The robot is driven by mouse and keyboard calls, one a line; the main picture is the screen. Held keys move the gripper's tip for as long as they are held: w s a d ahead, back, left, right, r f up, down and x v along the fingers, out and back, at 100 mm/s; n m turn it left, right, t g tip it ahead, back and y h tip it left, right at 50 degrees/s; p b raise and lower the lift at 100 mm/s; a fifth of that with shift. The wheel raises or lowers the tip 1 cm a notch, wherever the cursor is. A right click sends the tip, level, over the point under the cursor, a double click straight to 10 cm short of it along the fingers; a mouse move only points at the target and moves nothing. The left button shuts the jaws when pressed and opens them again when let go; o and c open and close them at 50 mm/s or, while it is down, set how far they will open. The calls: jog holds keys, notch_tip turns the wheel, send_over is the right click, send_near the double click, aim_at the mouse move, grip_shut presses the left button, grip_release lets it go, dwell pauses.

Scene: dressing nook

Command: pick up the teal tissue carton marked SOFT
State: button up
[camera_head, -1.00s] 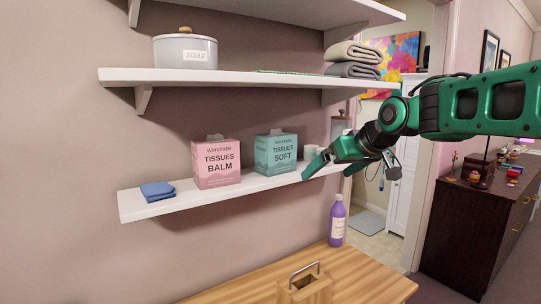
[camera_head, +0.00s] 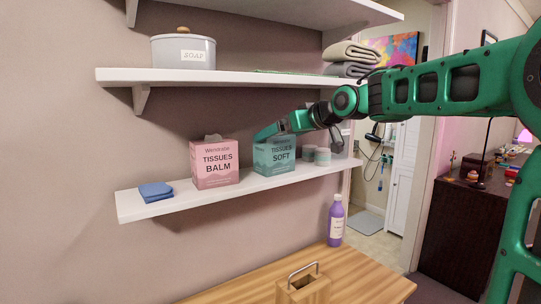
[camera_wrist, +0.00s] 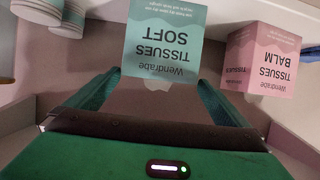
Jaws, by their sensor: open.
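The teal tissue carton marked SOFT (camera_head: 274,156) stands upright on the lowest wall shelf (camera_head: 130,205), right of a pink carton marked BALM (camera_head: 214,163). In the wrist view the teal carton (camera_wrist: 162,40) appears upside down, centred ahead of my fingers. My gripper (camera_head: 285,128) is open at the top of the teal carton and hides part of its top edge in the head view. In the wrist view my gripper's fingers (camera_wrist: 163,90) are spread to either side of the carton's lower picture edge. Contact with the carton cannot be told.
The pink carton (camera_wrist: 262,58) stands close beside the teal one. Small cups (camera_head: 316,155) stand to its right. A blue cloth (camera_head: 156,191) lies at the shelf's left. Another shelf (camera_head: 230,78) runs above. A purple bottle (camera_head: 336,221) stands on the wooden counter (camera_head: 350,280) below.

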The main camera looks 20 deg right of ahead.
aim_at(278, 135)
jog(key=x, duration=0.4)
jog(key=shift+w, duration=0.1)
jog(key=c, duration=1.3)
